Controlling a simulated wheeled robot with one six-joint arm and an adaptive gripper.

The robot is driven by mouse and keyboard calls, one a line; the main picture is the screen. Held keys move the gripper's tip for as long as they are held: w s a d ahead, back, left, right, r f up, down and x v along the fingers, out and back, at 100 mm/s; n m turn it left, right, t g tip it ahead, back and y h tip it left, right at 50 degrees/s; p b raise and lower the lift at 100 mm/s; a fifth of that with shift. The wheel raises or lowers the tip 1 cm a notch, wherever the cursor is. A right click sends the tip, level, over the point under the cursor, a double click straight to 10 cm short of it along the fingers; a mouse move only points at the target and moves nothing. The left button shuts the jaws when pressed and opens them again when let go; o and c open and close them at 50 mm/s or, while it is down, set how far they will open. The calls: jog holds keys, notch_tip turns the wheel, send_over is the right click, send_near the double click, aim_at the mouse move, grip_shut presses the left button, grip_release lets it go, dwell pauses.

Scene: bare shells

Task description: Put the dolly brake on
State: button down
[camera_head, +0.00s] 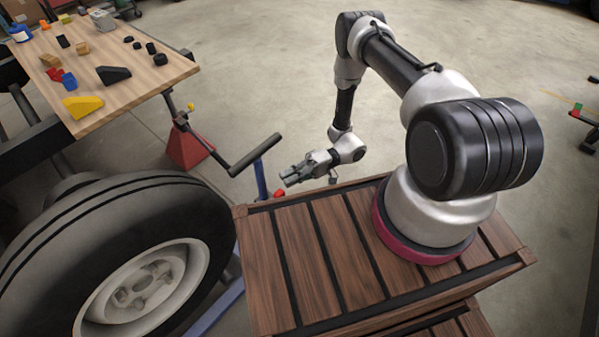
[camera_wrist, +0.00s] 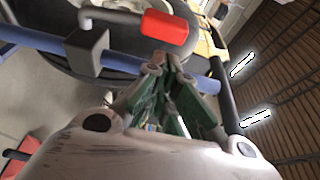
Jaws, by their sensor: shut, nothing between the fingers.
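The brake lever, a grey bent arm with a red grip (camera_wrist: 165,32), shows at the top of the wrist view, on a grey block on a blue bar (camera_wrist: 130,62). In the head view a small red tip (camera_head: 280,193) shows beside a blue post (camera_head: 261,180), just below my gripper. My gripper (camera_head: 287,179) is shut and empty, pointing left past the wooden deck. In the wrist view its fingertips (camera_wrist: 172,62) meet just below the red grip; I cannot tell if they touch it. A large wheel (camera_head: 110,235) stands at the left, with part of the blue dolly frame (camera_head: 218,305) beside it.
A black bar handle (camera_head: 256,155) rises close to my gripper. A wooden workbench (camera_head: 135,70) with wedges and small parts stands at upper left, near a red jack stand (camera_head: 188,146). The concrete floor behind is largely clear.

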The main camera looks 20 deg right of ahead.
jog(key=shift+x, duration=1.85)
jog(key=shift+s, duration=0.15)
